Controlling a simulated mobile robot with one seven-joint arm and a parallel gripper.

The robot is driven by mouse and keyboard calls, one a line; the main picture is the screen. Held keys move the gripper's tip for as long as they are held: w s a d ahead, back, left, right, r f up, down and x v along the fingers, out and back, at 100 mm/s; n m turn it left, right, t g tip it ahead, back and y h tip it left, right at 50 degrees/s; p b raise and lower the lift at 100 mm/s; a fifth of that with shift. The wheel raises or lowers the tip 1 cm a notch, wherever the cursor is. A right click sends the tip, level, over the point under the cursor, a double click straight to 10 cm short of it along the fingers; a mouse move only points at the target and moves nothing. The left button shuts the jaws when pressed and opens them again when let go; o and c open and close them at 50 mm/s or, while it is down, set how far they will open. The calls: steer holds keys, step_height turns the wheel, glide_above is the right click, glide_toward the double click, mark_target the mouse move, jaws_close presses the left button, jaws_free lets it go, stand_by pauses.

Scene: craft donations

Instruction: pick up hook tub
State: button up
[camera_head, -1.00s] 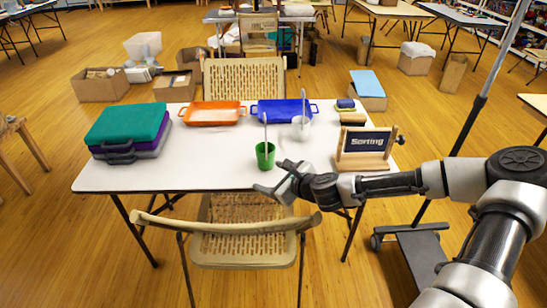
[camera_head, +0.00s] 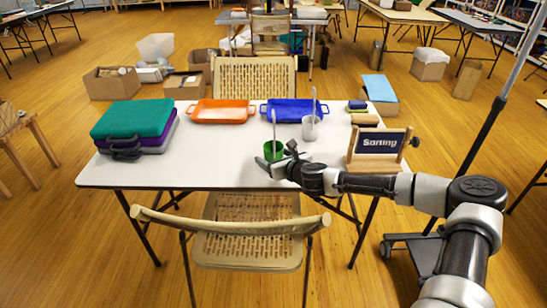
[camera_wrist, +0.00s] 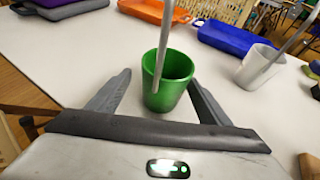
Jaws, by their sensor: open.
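A green tub (camera_head: 272,152) with a long thin grey hook-like stick (camera_head: 274,125) standing in it is on the white table, near its front edge. In the wrist view the green tub (camera_wrist: 170,88) is upright, with the stick leaning out of its near side. My gripper (camera_head: 277,157) is open, with one finger on each side of the green tub; I cannot tell whether either touches it. A white tub (camera_head: 310,128) with a similar stick stands behind it to the right; it also shows in the wrist view (camera_wrist: 258,68).
A Sorting sign (camera_head: 379,144) on a wooden stand is right of my gripper. Orange (camera_head: 222,120) and blue (camera_head: 292,119) trays lie at the back. Teal and purple cases (camera_head: 135,128) are stacked left. A chair (camera_head: 225,240) stands in front. The table's middle left is clear.

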steer(key=shift+w+d+r+b+x, duration=0.1)
steer(key=shift+b+x, duration=0.1)
steer(key=shift+x, duration=0.7)
steer(key=shift+w+d+r+b+x, duration=0.1)
steer(key=shift+r+b+x, duration=0.1)
steer(key=shift+x, duration=0.7)
steer(key=shift+w+d+r+b+x, duration=0.1)
steer(key=shift+b+x, duration=0.1)
steer(key=shift+x, duration=0.7)
steer(key=c, duration=1.2)
